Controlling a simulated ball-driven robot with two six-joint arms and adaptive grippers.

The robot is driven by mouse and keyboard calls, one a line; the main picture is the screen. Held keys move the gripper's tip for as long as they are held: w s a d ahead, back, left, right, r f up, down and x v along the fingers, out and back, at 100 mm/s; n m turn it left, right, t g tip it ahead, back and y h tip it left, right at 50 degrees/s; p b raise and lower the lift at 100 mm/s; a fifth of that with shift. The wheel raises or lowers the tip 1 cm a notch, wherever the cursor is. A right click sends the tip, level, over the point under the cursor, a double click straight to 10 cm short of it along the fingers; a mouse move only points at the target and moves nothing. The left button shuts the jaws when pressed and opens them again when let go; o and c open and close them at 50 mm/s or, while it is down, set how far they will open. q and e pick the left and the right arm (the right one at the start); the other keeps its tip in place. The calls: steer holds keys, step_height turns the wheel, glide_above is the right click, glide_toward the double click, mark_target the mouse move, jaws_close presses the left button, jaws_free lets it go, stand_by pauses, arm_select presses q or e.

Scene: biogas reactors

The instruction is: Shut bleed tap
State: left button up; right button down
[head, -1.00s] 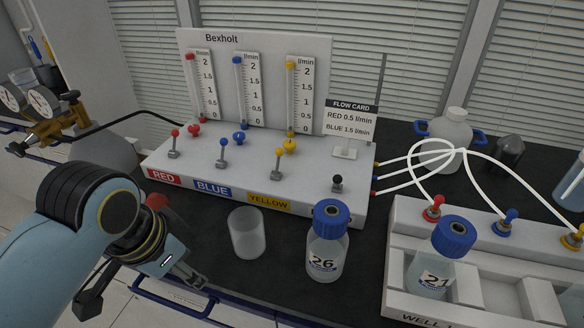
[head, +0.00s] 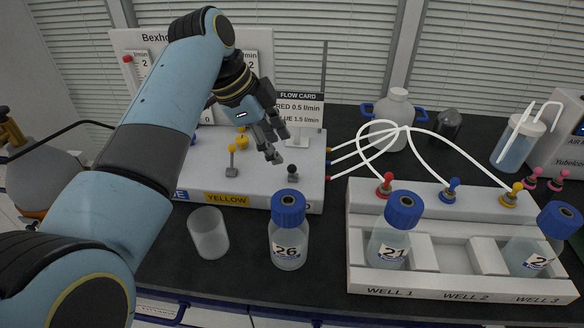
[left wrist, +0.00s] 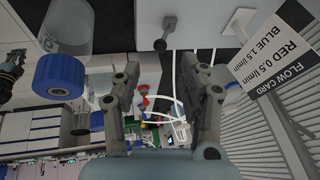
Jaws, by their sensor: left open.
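The bleed tap is most likely the small tap with the black knob (head: 292,172) at the right front of the white gas panel (head: 314,190). My left gripper (head: 278,143) is open above the panel, just behind and left of this tap, apart from it. In the left wrist view the open fingers (left wrist: 160,67) have nothing between them, and a dark knobbed tap (left wrist: 160,44), probably the same one, stands beyond the fingertips. A dark jointed shape at that view's left edge may be my right gripper (left wrist: 10,68); its jaws are unclear.
The flow card (head: 299,107) stands close behind the left gripper. Bottle 26 (head: 289,247) and an empty beaker (head: 208,233) stand in front of the panel. White tubes (head: 372,137) run right to the well rack (head: 455,290). My left arm hides the panel's left part.

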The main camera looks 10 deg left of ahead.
mark_target(290, 166)
arm_select(q)
steer(key=x, duration=0.9)
steer(key=shift+r, duration=0.1)
